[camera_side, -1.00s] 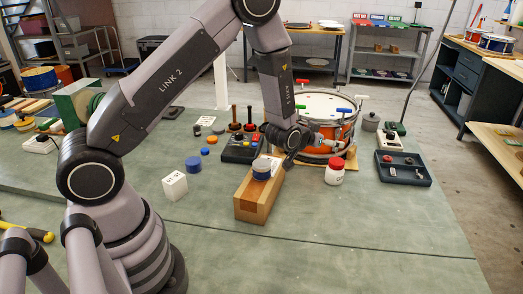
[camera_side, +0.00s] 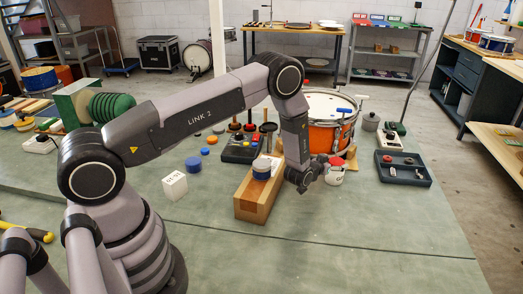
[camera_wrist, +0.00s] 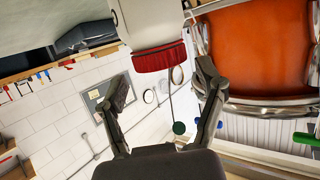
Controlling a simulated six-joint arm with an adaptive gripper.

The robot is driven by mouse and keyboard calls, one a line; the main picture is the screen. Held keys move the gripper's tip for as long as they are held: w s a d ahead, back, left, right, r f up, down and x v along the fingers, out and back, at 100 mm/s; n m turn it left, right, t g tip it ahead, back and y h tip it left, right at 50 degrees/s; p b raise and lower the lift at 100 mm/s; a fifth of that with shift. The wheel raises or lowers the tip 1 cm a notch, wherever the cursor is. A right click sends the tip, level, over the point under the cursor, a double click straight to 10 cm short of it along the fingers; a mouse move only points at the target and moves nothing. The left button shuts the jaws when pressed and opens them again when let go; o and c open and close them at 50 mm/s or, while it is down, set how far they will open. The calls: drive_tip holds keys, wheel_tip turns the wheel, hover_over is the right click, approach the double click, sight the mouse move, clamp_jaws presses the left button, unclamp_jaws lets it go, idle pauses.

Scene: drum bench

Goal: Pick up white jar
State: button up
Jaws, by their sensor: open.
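The white jar (camera_side: 336,177) with a red lid stands on the bench just in front of the drum. My gripper (camera_side: 323,168) is at its left side in the side view and hides part of it. In the wrist view the scene looks upside down: the white jar (camera_wrist: 146,22) is at the top centre with its red lid pointing down. The two fingers of my gripper (camera_wrist: 162,80) are spread wide, with the lid lying across the gap between their tips. Nothing is held. Whether a finger touches the jar cannot be told.
The orange drum (camera_side: 325,137) stands close behind the jar; it also fills the right of the wrist view (camera_wrist: 260,45). A dark tray (camera_side: 405,177) is to the right. The bench front is clear.

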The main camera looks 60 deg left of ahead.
drive_tip(key=x, duration=0.5)
drive_tip(key=shift+s+a+f, duration=0.1)
drive_tip(key=shift+f, duration=0.2)
drive_tip(key=c, duration=1.2)
